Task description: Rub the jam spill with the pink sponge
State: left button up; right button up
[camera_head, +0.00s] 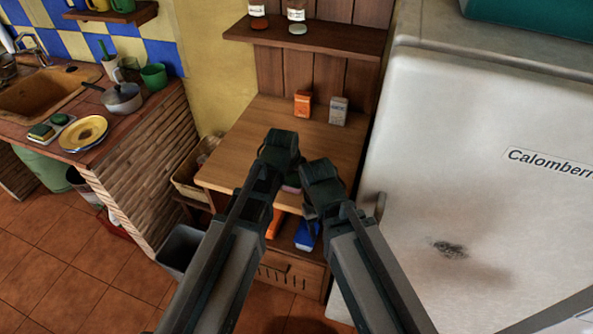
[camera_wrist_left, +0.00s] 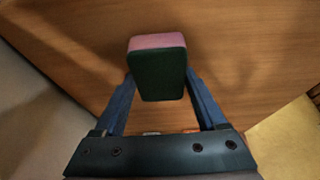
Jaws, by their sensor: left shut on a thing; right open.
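The pink sponge (camera_wrist_left: 158,42) has a pink layer and a dark green layer. It is held between the two blue fingers of my left gripper (camera_wrist_left: 160,82), above a brown wooden surface. In the head view my left gripper (camera_head: 281,148) is over the wooden table (camera_head: 238,146), and its fingers are hidden behind its wrist. A small pink patch (camera_head: 291,188) shows between the two arms; I cannot tell whether it is the sponge. My right gripper (camera_head: 321,182) is lower and to the right, close beside the left one, its fingers hidden. I cannot make out the jam spill.
An orange box (camera_head: 303,104) and a grey box (camera_head: 338,111) stand at the table's back. A white fridge (camera_head: 480,170) with a dark smudge is close on the right. A wall shelf (camera_head: 310,36) holds jars above. A sink counter (camera_head: 135,128) is left.

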pick_arm(q)
jog(key=shift+s+a+f, duration=0.1)
jog(key=shift+s+a, duration=0.05)
jog(key=shift+s, duration=0.3)
jog(key=shift+s+a+f, duration=0.1)
jog(key=shift+s, duration=0.35)
jog(key=shift+a, duration=0.1)
jog(key=shift+w+a+r, duration=0.1)
jog(key=shift+w+a, duration=0.1)
jog(key=shift+a, duration=0.25)
jog(key=shift+w+a+r, duration=0.1)
jog(key=shift+w+a, duration=0.1)
jog(key=shift+a, duration=0.2)
jog(key=shift+w, duration=0.1)
jog(key=shift+w+d+r, duration=0.1)
jog(key=shift+w+d, duration=0.25)
jog(key=shift+w, duration=0.5)
jog(key=shift+w+d, duration=0.3)
jog(key=shift+w, duration=0.55)
jog(key=shift+w, duration=0.1)
